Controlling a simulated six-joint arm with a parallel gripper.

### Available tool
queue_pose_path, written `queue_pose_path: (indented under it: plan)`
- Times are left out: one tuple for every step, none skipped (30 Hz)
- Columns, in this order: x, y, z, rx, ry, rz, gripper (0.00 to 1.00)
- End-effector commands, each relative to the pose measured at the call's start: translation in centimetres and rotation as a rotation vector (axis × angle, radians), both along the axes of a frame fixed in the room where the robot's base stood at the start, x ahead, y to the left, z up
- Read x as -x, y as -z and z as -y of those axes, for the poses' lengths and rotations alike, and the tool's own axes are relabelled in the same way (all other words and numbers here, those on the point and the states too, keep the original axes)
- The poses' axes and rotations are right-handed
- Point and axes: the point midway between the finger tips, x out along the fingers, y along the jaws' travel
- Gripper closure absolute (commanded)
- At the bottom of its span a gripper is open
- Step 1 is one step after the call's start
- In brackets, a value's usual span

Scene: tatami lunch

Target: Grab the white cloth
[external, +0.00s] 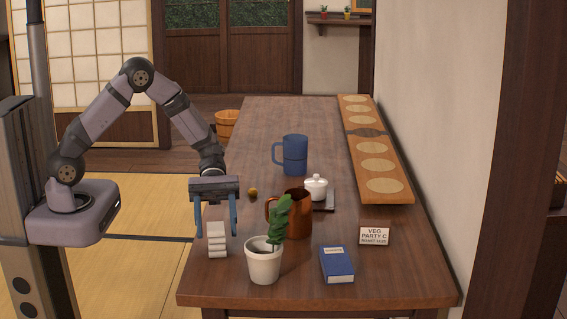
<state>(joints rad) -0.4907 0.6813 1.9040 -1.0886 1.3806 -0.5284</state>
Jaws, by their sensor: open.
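The white cloth (217,240) appears to be the folded white stack at the left edge of the table, near the front. My gripper (214,228) points down with its two blue fingers apart. The fingers are at the cloth, one to each side of its upper part in the picture. I cannot tell whether they touch it or how far they are in depth from it.
A potted plant (263,262) stands close to the right of the cloth. Nearby are a copper mug (298,215), a blue book (337,264), a sign (374,234), a white lidded pot (316,188), a blue mug (295,154) and a small brown ball (253,192). The table (265,120) is clear at the back.

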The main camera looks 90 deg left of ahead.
Motion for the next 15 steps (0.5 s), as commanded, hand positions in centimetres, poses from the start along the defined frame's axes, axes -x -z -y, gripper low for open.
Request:
queue_pose_path:
  plan:
    - [-0.1,0.1,0.1,0.015,-0.005,-0.003,0.45]
    - [-0.1,0.1,0.2,0.020,-0.008,-0.004,0.45]
    - [-0.1,0.0,0.2,0.024,-0.009,-0.004,0.45]
    - [-0.1,0.0,0.2,0.025,-0.009,-0.005,0.45]
    - [-0.1,0.0,0.3,0.025,-0.009,-0.005,0.45]
    - [-0.1,0.0,0.4,0.025,-0.008,-0.005,0.45]
    - [-0.1,0.0,0.6,0.024,-0.008,-0.004,0.45]
    - [-0.2,0.1,0.7,0.024,-0.007,-0.005,0.45]
    - [-0.2,0.2,1.0,0.023,-0.007,-0.005,0.45]
    - [-0.3,0.3,1.3,0.023,-0.007,-0.005,0.45]
    - [-0.3,0.4,1.5,0.023,-0.007,-0.005,0.45]
    - [-0.3,0.6,1.8,0.023,-0.007,-0.005,0.45]
    - [-0.4,0.6,2.0,0.023,-0.007,-0.005,0.45]
    - [-0.4,0.7,2.1,0.022,-0.007,-0.005,0.45]
    - [-0.4,0.7,2.2,0.022,-0.007,-0.004,0.45]
